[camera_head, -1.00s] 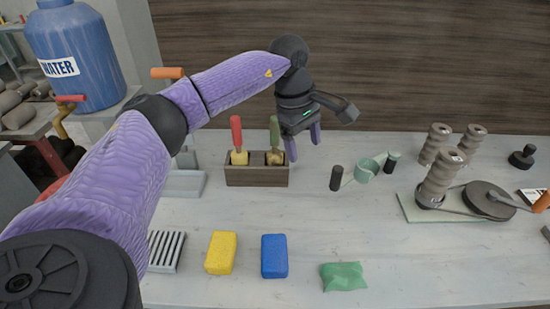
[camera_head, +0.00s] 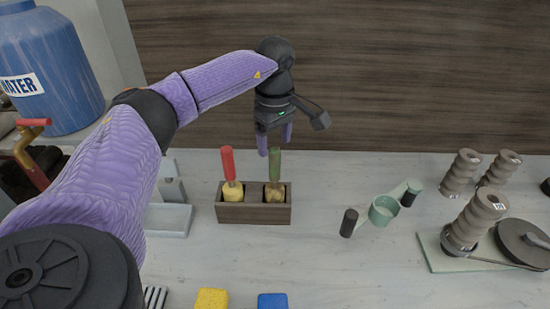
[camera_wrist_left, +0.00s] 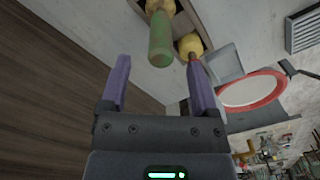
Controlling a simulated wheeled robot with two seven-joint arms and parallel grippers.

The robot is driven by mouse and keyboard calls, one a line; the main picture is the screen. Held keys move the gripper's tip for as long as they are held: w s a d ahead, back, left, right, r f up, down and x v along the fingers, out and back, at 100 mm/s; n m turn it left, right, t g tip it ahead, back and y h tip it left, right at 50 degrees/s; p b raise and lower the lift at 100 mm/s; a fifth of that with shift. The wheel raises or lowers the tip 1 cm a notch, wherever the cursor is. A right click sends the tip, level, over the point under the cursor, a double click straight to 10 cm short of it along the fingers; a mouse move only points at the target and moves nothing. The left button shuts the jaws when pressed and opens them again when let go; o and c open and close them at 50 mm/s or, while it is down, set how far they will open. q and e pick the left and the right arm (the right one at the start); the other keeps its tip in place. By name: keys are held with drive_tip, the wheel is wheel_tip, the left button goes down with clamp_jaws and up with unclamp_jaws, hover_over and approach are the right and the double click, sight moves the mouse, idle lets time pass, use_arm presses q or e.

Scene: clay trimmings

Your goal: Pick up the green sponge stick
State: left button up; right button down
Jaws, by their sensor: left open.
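The green sponge stick (camera_head: 275,168) stands upright in the right compartment of a dark wooden holder (camera_head: 253,213). Its yellow sponge end is down in the holder. A red-handled sponge stick (camera_head: 228,168) stands in the left compartment. My left gripper (camera_head: 275,149) is open and empty, its purple fingers just above and around the top of the green handle in the head view. In the left wrist view the green handle (camera_wrist_left: 161,42) shows ahead of and between the open fingers (camera_wrist_left: 158,75), apart from them. My right gripper is not in view.
A yellow sponge (camera_head: 211,299) and a blue sponge (camera_head: 272,301) lie at the front. A blue water barrel (camera_head: 48,70) is at left.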

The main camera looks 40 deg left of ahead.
use_arm(q)
hover_over(275, 185)
drive_tip(key=a, duration=0.1)
drive_tip(key=f, duration=0.5)
drive_tip(key=shift+w+b, duration=0.35)
drive_tip(key=shift+w, duration=0.05)
drive_tip(key=shift+c, duration=0.3)
clamp_jaws()
